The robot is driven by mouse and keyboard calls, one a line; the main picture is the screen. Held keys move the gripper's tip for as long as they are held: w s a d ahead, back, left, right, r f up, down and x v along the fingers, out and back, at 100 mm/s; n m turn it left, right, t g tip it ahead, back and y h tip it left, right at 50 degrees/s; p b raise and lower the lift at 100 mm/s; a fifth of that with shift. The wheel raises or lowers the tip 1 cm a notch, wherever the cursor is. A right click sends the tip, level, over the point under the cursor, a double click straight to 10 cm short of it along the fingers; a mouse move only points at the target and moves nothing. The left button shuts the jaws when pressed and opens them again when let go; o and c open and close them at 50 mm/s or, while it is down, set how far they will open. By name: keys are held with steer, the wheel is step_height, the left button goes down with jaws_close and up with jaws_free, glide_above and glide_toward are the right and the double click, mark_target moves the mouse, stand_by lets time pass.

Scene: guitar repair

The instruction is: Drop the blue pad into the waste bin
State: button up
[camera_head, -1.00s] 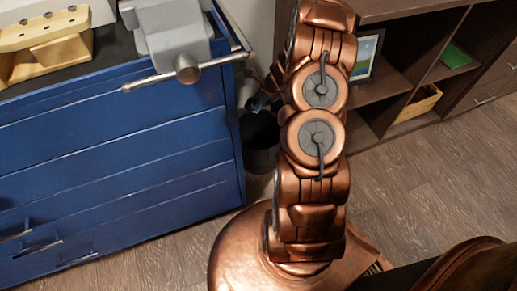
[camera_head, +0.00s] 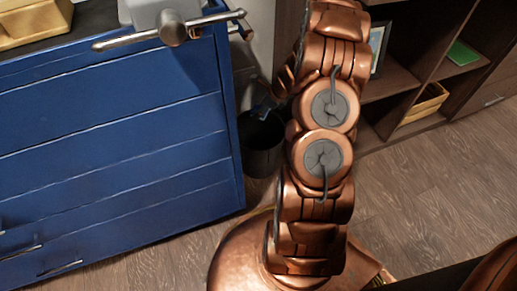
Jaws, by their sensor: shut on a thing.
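The dark waste bin (camera_head: 261,158) stands on the floor between the blue cabinet and my arm. Its round opening faces up and its right side is partly behind my arm. My gripper (camera_head: 266,103) shows small and dark beyond my arm, just above the bin's far rim. It is shut on the blue pad (camera_head: 262,112), of which only a small blue bit shows. The picture is too small to tell whether the pad is inside the rim line.
A blue tool cabinet (camera_head: 110,150) with a metal vise (camera_head: 173,27) on top stands close left of the bin. A dark shelf unit (camera_head: 400,83) with a wooden tray (camera_head: 424,103) stands behind on the right. Wooden floor (camera_head: 440,190) is clear at right.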

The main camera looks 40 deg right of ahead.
steer(key=shift+f+b, duration=0.55)
steer(key=shift+f, duration=0.35)
steer(key=o, duration=1.2)
steer(key=shift+r, duration=0.2)
step_height(320, 180, up, 10)
steer(key=shift+f, duration=0.1)
